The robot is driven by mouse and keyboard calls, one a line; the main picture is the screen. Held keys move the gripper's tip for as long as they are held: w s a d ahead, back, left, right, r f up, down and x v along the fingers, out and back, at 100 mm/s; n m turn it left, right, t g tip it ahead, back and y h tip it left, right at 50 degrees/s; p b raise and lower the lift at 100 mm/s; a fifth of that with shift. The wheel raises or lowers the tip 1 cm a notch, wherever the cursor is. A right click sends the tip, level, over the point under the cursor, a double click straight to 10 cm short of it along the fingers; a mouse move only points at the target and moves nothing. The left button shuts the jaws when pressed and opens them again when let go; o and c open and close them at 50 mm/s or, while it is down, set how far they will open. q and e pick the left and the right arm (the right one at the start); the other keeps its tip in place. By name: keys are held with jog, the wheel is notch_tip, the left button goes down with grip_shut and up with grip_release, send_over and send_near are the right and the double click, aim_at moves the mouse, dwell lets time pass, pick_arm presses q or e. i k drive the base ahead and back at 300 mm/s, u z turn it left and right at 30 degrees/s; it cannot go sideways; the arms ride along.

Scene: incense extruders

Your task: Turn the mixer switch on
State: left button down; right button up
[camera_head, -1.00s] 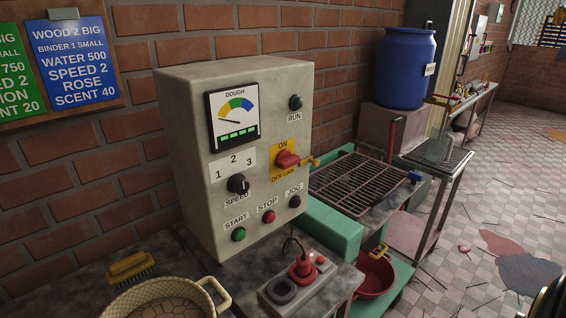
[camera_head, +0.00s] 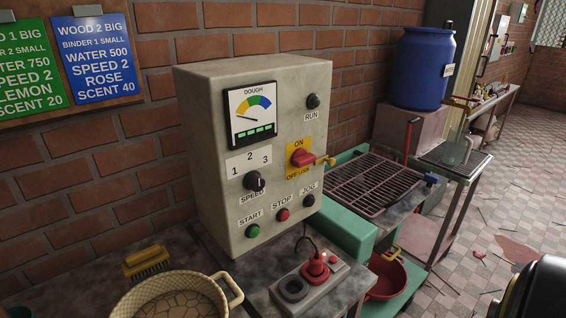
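The mixer control box (camera_head: 205,150) stands on the bench in the middle of the view. Its red switch (camera_head: 302,158) sits on a yellow plate (camera_head: 292,172) marked ON above and OFF LOCK below. The red handle lies roughly sideways, pointing right, so I cannot tell its setting. A dark speed knob (camera_head: 254,181), a green start button (camera_head: 253,231), a red stop button (camera_head: 283,214), a jog button (camera_head: 309,200) and a dark run lamp (camera_head: 313,101) are on the same face. Neither gripper can be made out; a dark rounded shape is at the lower right edge.
A red plug sits in a socket block (camera_head: 304,292) before the box. A grated green machine (camera_head: 350,229), blue barrel (camera_head: 424,68) and red bowl (camera_head: 388,277) are at right. Tiled floor is open beyond.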

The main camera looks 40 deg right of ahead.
aim_at(300, 158)
jog(key=u, duration=0.85)
jog(key=k, duration=0.65)
jog(key=z, duration=0.95)
